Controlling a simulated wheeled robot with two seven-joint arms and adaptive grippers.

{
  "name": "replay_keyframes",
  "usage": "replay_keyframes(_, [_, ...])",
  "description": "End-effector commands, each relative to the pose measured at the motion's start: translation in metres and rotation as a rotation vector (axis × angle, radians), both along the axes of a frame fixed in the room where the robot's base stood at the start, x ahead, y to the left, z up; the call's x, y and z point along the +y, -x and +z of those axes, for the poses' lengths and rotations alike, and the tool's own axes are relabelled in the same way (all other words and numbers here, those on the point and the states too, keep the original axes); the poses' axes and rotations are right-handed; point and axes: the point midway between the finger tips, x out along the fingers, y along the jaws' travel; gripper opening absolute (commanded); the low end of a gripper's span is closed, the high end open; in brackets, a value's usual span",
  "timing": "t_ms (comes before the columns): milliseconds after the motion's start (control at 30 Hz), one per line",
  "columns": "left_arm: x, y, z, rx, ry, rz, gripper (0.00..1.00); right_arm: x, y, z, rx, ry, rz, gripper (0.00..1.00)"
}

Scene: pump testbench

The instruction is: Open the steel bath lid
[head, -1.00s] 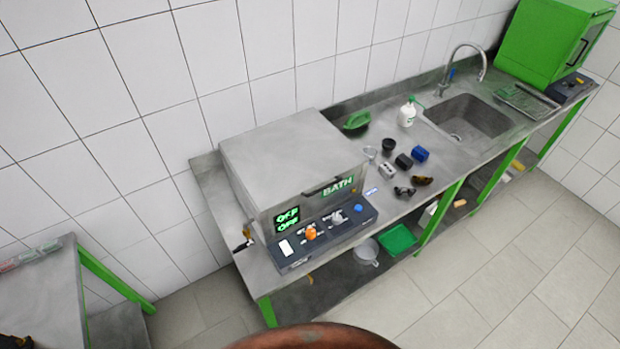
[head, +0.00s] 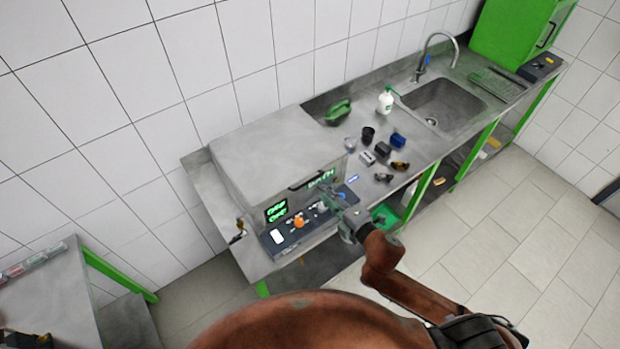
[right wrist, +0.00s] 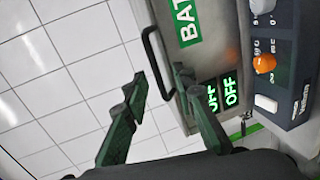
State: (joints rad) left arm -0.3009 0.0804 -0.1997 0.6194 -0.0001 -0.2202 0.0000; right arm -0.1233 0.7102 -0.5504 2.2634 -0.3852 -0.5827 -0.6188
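The steel bath (head: 240,205) stands on the left part of the steel counter with its lid (head: 275,145) closed. The lid's dark bar handle (head: 302,184) is at the front upper edge beside the BATH label; in the right wrist view the handle (right wrist: 148,50) shows ahead of the fingers. My right gripper (head: 326,191) is in front of the bath, close to the handle and label. In the right wrist view, my right gripper (right wrist: 158,88) is open, with nothing between its fingertips that I can tell is gripped. My left gripper is not in view.
A control panel (head: 310,225) with an orange knob (head: 299,222) and green OFF displays (head: 276,211) sits at the bath's front. Small dark parts, a white bottle (head: 385,102) and a sink (head: 440,103) are to the right. A tiled wall (head: 200,70) stands behind.

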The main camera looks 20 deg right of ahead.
Motion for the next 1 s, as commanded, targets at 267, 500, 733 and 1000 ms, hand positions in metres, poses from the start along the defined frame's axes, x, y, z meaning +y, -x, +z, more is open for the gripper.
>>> replay_keyframes(267, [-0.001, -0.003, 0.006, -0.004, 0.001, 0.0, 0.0, 0.018, -0.026, 0.004, -0.032, 0.028, 0.037, 0.25])
replay_keyframes(500, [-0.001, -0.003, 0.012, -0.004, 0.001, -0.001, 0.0, 0.029, -0.058, -0.005, -0.03, 0.026, 0.035, 0.25])
replay_keyframes(733, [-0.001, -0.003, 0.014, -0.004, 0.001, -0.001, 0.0, 0.034, -0.07, -0.009, -0.028, 0.027, 0.035, 0.25])
replay_keyframes(1000, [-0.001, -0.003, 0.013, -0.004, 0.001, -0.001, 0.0, 0.034, -0.071, -0.009, -0.027, 0.026, 0.035, 0.22])
